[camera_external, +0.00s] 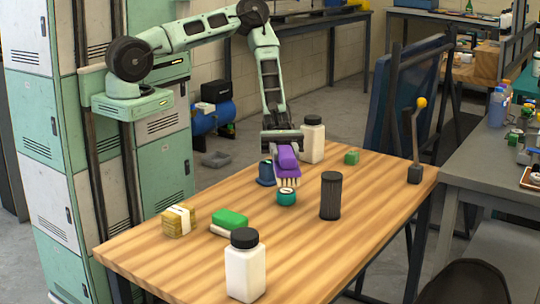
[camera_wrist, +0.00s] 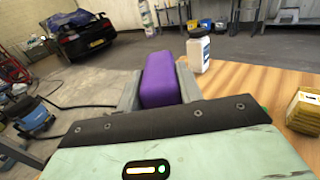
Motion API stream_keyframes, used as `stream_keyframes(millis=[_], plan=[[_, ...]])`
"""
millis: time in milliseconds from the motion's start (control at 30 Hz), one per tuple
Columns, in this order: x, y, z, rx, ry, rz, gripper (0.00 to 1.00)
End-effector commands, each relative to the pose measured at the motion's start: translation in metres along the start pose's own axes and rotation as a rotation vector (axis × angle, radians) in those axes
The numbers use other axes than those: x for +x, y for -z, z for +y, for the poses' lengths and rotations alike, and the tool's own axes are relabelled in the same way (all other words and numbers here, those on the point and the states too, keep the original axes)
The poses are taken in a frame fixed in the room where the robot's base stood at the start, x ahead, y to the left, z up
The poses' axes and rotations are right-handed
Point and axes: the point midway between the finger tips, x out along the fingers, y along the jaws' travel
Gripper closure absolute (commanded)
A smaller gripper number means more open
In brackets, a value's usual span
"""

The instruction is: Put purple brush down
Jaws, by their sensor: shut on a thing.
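The purple brush (camera_external: 288,160) has a purple grip and pale bristles that point down. My gripper (camera_external: 284,150) is shut on its grip and holds it over the wooden table (camera_external: 365,215), close behind a small teal jar. I cannot tell whether the bristles touch the table. In the wrist view the purple brush (camera_wrist: 160,80) sits between the two grey fingers of my gripper (camera_wrist: 159,90); its bristles are hidden there.
A dark blue cup (camera_external: 266,173) and the teal jar (camera_external: 286,198) stand close to the brush. The right front is clear.

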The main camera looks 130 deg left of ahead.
Motion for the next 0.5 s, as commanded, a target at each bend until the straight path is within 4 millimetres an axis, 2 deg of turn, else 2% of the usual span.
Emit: stream_keyframes(millis=[33,200,400,500], plan=[[-0.018,-0.001,0.021,0.001,-0.090,0.000,0.89],[-0.074,-0.001,0.078,0.001,-0.351,0.000,0.89],[-0.147,0.011,0.124,-0.001,-0.624,-0.001,0.89],[-0.176,0.019,0.137,-0.002,-0.726,-0.001,0.89]])
